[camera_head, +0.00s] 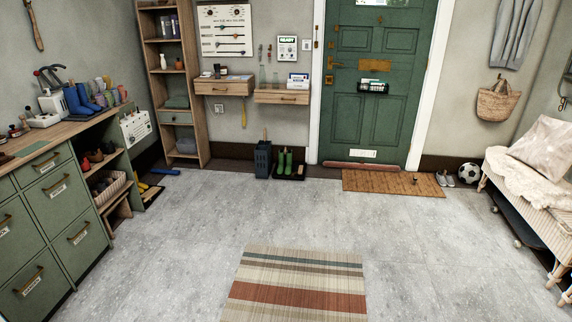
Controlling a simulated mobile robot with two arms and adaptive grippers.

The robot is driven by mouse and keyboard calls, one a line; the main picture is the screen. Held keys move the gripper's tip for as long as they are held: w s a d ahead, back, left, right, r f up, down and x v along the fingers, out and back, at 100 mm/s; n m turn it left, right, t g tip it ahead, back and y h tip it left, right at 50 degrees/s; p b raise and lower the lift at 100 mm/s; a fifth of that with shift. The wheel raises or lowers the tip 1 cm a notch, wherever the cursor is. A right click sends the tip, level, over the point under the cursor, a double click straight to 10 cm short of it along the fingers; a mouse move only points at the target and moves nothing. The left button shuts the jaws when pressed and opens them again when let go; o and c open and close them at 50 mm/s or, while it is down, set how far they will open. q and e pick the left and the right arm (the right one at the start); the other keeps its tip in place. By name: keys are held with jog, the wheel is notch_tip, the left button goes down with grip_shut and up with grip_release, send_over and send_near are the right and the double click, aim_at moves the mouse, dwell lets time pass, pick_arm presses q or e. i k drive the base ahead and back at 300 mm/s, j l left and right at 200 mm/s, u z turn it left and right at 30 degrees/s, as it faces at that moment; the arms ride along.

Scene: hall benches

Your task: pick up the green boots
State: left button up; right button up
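A pair of green boots (285,163) stands upright on a dark boot tray (298,175) on the floor by the far wall. They are left of the green door, below the right wall drawer. A dark blue-grey umbrella stand (263,160) stands close to their left. The boots are small and far off in the head view. Neither of my grippers shows in this view.
The grey floor (200,215) between here and the boots is mostly clear, with a striped rug (300,285) lying in front. A brown doormat (385,183) lies right of the boots. Green cabinets (50,230) line the left; a bench (535,190) stands right.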

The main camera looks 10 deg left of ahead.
aim_at(285, 160)
jog(key=i, duration=4.3)
